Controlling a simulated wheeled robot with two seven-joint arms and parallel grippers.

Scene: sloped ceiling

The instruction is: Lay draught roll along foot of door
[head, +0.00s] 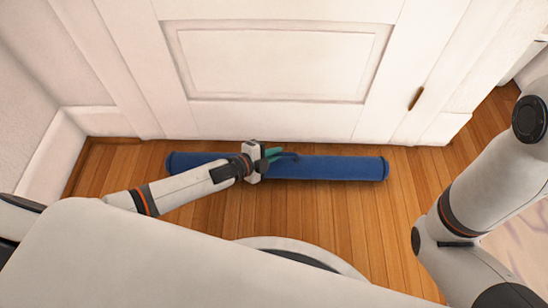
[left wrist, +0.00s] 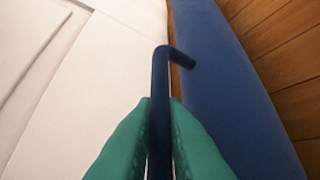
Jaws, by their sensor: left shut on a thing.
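The draught roll (head: 330,167) is a long blue cylinder lying on the wooden floor, nearly parallel to the foot of the white door (head: 275,118). A narrow strip of floor shows between roll and door. My left gripper (head: 278,156) is over the middle of the roll, its green fingers shut on a thin dark blue handle (head: 293,156). In the left wrist view the handle (left wrist: 159,95) stands between the green fingertips (left wrist: 160,112), with the roll (left wrist: 225,85) to its right and the door (left wrist: 105,70) to its left. My right gripper is out of view.
White door frame and skirting (head: 55,150) meet in a corner at the left. A brass-coloured fitting (head: 416,98) is on the right of the door. Bare wooden floor (head: 340,215) lies between the roll and my base. A pale rug (head: 525,235) shows at the right.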

